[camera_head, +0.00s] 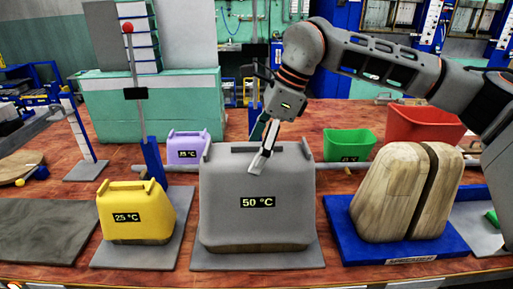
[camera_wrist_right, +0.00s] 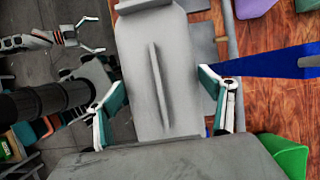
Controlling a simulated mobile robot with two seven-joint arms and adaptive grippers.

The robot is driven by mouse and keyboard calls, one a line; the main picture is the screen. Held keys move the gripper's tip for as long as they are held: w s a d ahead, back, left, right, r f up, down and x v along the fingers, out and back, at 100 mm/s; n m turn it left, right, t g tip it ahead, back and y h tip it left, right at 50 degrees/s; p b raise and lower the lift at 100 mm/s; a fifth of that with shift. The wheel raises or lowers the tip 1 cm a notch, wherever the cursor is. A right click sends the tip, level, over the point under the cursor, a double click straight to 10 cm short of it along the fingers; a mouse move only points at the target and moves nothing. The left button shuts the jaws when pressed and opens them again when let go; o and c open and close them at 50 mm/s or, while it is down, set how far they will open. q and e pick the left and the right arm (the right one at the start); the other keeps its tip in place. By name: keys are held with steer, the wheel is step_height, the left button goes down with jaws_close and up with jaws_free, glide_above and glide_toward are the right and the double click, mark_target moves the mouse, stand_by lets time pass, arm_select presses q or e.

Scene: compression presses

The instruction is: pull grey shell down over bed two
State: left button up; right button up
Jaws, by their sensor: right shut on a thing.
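The grey shell (camera_head: 257,205), marked 50 °C, is upright over a grey base plate (camera_head: 305,259) at the front middle. Its lower edge is close to the plate, with a thin dark strip below it; what it covers is hidden. My right gripper (camera_head: 260,162) is shut on the shell's top part, its fingers pointing down. In the right wrist view the shell's grey top, with a raised rib (camera_wrist_right: 160,90), lies between the two fingers. My left gripper (camera_wrist_right: 94,36) shows at the upper left of that view, apparently open and empty.
A yellow 25 °C shell (camera_head: 137,212) stands on a plate to the left. A blue tray (camera_head: 405,252) with a split wooden form (camera_head: 405,192) is close on the right.

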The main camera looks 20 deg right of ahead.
steer(key=shift+f, duration=0.25)
steer(key=o, duration=1.8)
steer(key=v, duration=1.2)
